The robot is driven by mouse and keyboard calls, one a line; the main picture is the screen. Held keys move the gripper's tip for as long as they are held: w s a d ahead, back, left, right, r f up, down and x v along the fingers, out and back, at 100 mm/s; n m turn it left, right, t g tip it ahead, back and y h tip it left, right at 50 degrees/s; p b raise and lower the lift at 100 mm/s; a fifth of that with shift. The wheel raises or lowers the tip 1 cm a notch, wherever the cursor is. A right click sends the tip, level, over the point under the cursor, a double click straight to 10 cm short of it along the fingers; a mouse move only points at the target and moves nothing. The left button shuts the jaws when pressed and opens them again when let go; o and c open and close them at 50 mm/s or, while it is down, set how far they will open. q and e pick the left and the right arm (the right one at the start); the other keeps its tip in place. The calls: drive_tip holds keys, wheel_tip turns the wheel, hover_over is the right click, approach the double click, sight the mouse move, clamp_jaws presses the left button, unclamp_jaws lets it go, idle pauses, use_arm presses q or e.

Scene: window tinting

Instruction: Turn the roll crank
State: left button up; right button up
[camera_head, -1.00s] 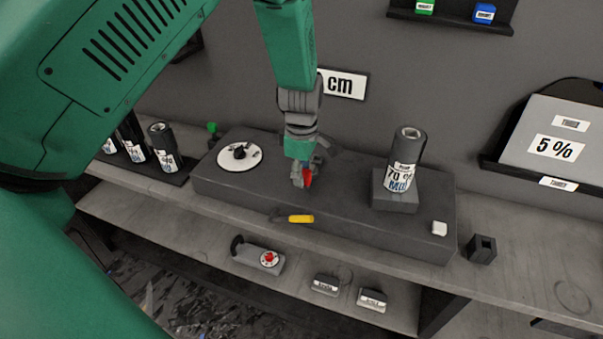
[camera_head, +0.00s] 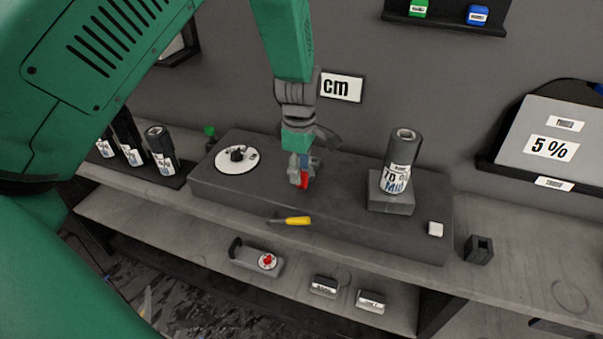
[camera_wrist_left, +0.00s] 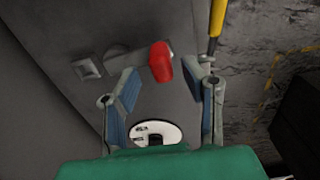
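A red handle (camera_head: 303,184), which I take for the crank's grip, shows on top of the long dark box (camera_head: 330,190). In the left wrist view the red handle (camera_wrist_left: 160,62) stands beside a grey piece on the box, near the fingertips. My left gripper (camera_head: 302,170) points down at it from above. In the wrist view my left gripper (camera_wrist_left: 166,85) is open, with blue-padded fingers apart on either side of the handle's line. I cannot tell whether they touch it. My right gripper is not in view.
A white disc with a black knob (camera_head: 237,158) lies on the box's left end. A labelled film roll (camera_head: 398,162) stands on a block at right.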

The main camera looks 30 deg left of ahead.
use_arm(q)
wheel_tip(320, 180, up, 10)
drive_tip(key=shift+d, duration=0.15)
